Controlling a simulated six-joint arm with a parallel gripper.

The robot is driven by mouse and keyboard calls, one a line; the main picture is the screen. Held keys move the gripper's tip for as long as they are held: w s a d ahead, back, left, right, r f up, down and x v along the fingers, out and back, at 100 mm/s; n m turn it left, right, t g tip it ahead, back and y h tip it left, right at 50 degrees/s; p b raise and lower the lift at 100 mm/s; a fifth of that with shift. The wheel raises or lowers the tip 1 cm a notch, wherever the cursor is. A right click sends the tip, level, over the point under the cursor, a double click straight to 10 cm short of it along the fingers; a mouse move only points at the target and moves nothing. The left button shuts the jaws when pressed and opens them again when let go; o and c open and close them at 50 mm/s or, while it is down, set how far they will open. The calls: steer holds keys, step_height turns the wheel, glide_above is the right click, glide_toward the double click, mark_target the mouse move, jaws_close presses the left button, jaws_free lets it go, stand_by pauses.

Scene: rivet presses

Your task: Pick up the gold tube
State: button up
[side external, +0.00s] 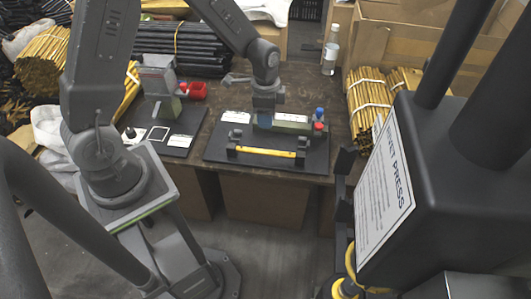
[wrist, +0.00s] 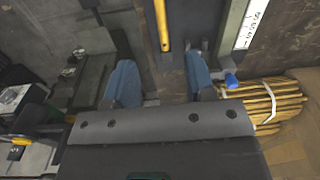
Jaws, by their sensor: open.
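The gold tube (side external: 265,152) lies level across two black holders on a dark base plate (side external: 218,151), near the front edge of the wooden table. In the wrist view the gold tube (wrist: 161,25) shows at the top middle, running up out of the picture. My gripper (side external: 265,120) points down over the rear of the plate, behind the tube in the side view. In the wrist view the blue fingers of my gripper (wrist: 160,78) are spread apart with nothing between them. The tube's line falls between the fingers, but its near end stops short of them.
A green-grey block with red and blue knobs (side external: 319,120) stands behind the tube. A second dark plate with a grey fixture (side external: 160,80) is to the left. Tied yellow rods (side external: 367,100) and a clear bottle (side external: 330,55) stand right. The rivet press (side external: 440,180) fills the right foreground.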

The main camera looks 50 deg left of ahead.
mark_target(265, 150)
steer(key=shift+m, duration=0.3)
steer(key=f, duration=1.6)
steer(key=shift+a+f, duration=0.1)
steer(key=shift+a, duration=0.2)
steer(key=shift+c, duration=0.3)
jaws_close()
